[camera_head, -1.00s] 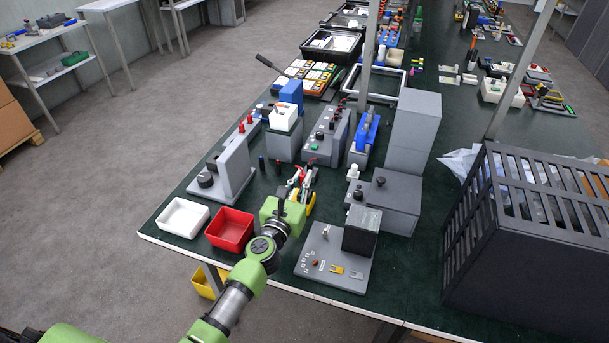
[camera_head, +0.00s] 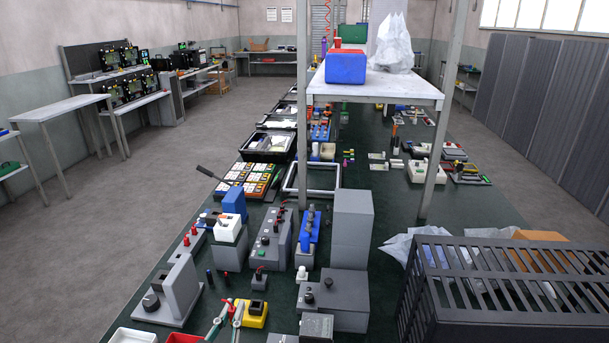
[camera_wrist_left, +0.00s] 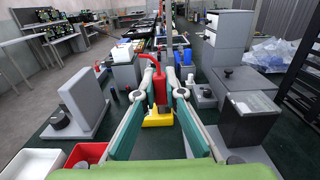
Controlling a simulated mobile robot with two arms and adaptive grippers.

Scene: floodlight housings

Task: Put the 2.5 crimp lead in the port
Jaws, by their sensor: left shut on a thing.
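My left gripper (camera_head: 231,309) is at the bottom of the head view, its two fingers pointing away. In the left wrist view the gripper (camera_wrist_left: 160,78) is shut on a red lead (camera_wrist_left: 158,90), whose red body hangs between the fingers. I cannot read any size mark on it. A yellow block with a dark top (camera_head: 252,315) stands just right of the fingers in the head view; the yellow block also shows below the red lead in the wrist view (camera_wrist_left: 158,120). I cannot tell which opening is the port. My right gripper is not in view.
A grey upright unit (camera_head: 178,290) stands to the left, and a grey box with a knob (camera_head: 343,293) to the right. A white bin (camera_head: 133,336) and a red bin (camera_head: 184,338) lie at the front edge. A black slatted crate (camera_head: 480,290) fills the right.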

